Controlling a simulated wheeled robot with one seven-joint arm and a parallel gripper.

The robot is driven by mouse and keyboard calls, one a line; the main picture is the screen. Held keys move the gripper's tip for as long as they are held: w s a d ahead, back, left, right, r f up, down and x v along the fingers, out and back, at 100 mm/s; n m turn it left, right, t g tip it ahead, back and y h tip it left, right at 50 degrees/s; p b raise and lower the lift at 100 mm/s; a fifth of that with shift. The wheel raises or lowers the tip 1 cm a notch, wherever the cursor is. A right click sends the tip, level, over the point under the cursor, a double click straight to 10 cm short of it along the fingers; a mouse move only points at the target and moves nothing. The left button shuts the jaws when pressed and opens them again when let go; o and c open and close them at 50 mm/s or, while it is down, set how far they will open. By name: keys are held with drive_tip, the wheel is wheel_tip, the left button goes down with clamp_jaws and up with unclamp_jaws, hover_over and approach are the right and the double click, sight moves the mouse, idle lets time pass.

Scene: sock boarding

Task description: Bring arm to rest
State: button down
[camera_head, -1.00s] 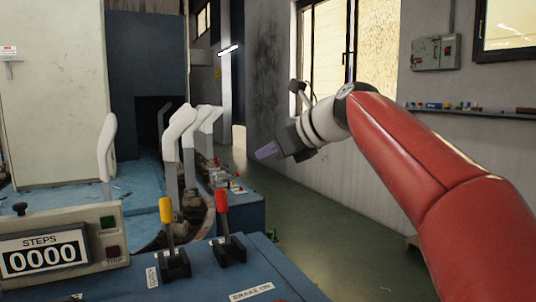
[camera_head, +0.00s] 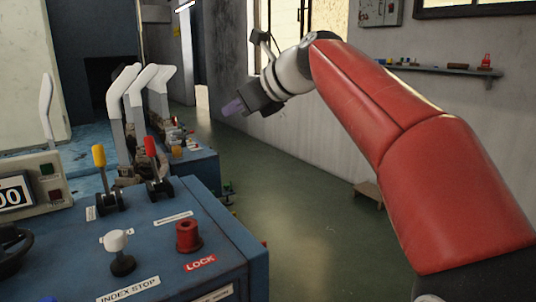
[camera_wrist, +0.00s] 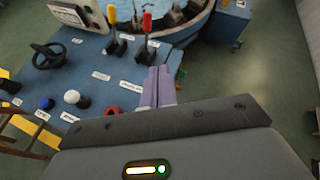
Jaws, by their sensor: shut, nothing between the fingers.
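My gripper (camera_head: 233,107) is at the end of my red arm, held out in the air over the green floor to the right of the blue machine. Its pale purple fingers are together and hold nothing. In the wrist view the fingers (camera_wrist: 158,86) point toward the right edge of the blue console (camera_wrist: 100,75), apart from it. The arm is bent, with its forearm raised across the right of the head view.
The console (camera_head: 165,245) carries a yellow lever (camera_head: 99,157), a red lever (camera_head: 150,147), a white knob (camera_head: 117,241) and a red lock knob (camera_head: 188,235). White sock forms (camera_head: 122,90) stand behind. A wall shelf (camera_head: 440,68) is behind my arm. The floor (camera_head: 300,215) between is clear.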

drive_tip(key=s+d+f+n+h, duration=0.3)
drive_tip(key=s+d+f+n, duration=0.4)
drive_tip(key=s+f, duration=0.2)
drive_tip(key=s+d+f+n+g+h, duration=0.1)
drive_tip(key=s+d+f+n+h, duration=0.2)
drive_tip(key=s+d+f+n, duration=0.4)
drive_tip(key=s+d+f+n+h, duration=0.4)
drive_tip(key=s+d+f+n, duration=0.3)
drive_tip(key=s+f, duration=0.4)
wheel_tip(320, 180, down, 5)
drive_tip(key=shift+s+d+f+n+g, duration=0.15)
drive_tip(key=shift+d+f+n+g, duration=0.2)
drive_tip(key=shift+n, duration=0.35)
drive_tip(key=shift+a+r, duration=0.1)
drive_tip(key=shift+r, duration=0.05)
